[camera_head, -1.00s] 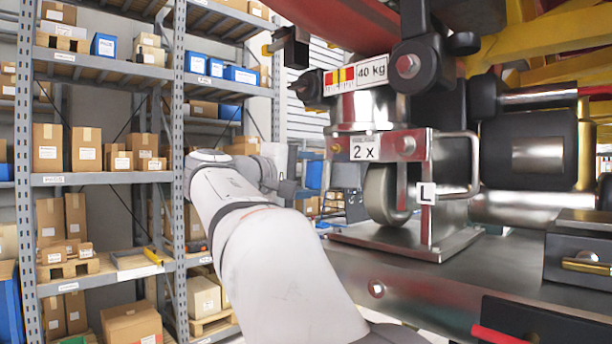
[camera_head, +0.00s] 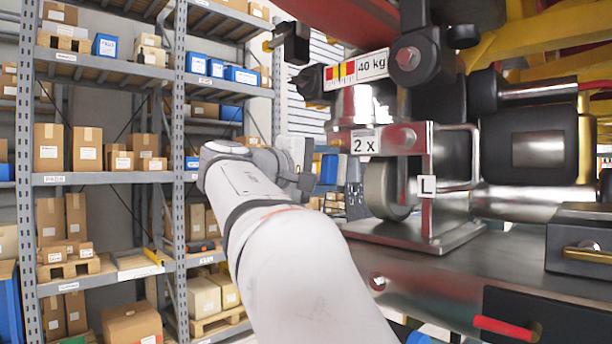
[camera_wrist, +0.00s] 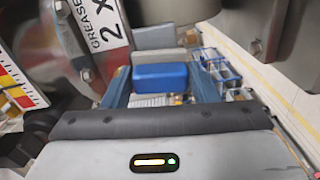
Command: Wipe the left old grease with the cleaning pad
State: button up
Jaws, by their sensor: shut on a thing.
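In the wrist view my gripper (camera_wrist: 160,87) has its two blue-grey fingers on either side of a blue block with a grey face, which I take as the cleaning pad (camera_wrist: 160,76). It is shut on that block. To its left is a metal bracket with a label (camera_wrist: 105,30) reading "GREASE" and "2 x". In the head view the same "2 x" plate (camera_head: 364,142) sits above a grey wheel (camera_head: 388,187), beside a tag marked "L" (camera_head: 427,186). My gripper end (camera_head: 300,160) is left of this bracket. I cannot make out the old grease clearly.
A metal beam (camera_head: 440,262) carries the bracket. A "40 kg" cylinder (camera_head: 356,70) hangs above the wheel. Shelving (camera_head: 105,178) with cartons stands at left. A gap separates my arm from the bracket.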

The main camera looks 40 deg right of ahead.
jog(key=shift+s+d, duration=0.1)
jog(key=shift+s, duration=0.35)
jog(key=shift+d, duration=0.1)
jog(key=shift+w, duration=0.1)
jog(key=shift+w+r, duration=0.1)
jog(key=shift+w, duration=0.4)
jog(key=w+p, duration=0.1)
jog(key=w, duration=0.1)
jog(key=shift+w, duration=0.4)
jog(key=shift+a, duration=0.2)
jog(key=shift+s+a+b, duration=0.2)
jog(key=shift+a+b, duration=0.3)
jog(key=shift+a, duration=2.3)
